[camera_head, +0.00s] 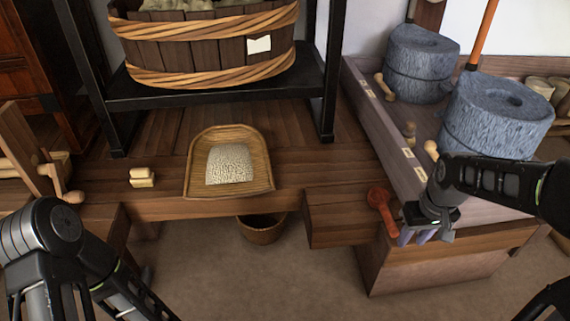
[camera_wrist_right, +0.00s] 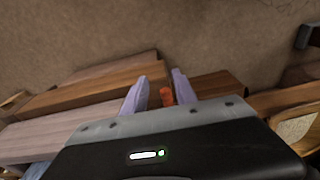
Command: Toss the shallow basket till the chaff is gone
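The shallow basket (camera_head: 263,158), woven and tan, lies on the wooden ledge left of centre in the head view. A pale speckled heap (camera_head: 230,163) sits in its middle; I cannot tell grain from chaff in it. Part of a tan woven rim, likely this basket, shows at the right edge of the right wrist view (camera_wrist_right: 300,128). My right gripper (camera_head: 413,237) is open, with pale purple fingers apart, well right of the basket at the bench's front end. It also shows in the right wrist view (camera_wrist_right: 153,90). My left arm enters lower left; its gripper is out of view.
A red scoop-like tool (camera_head: 381,202) lies close left of my right gripper. A wooden bucket (camera_head: 262,232) stands below the basket. A small wooden block (camera_head: 142,177) lies left of it. Stone querns (camera_head: 495,112) stand on the right bench. A large tub (camera_head: 205,50) sits on the black rack behind.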

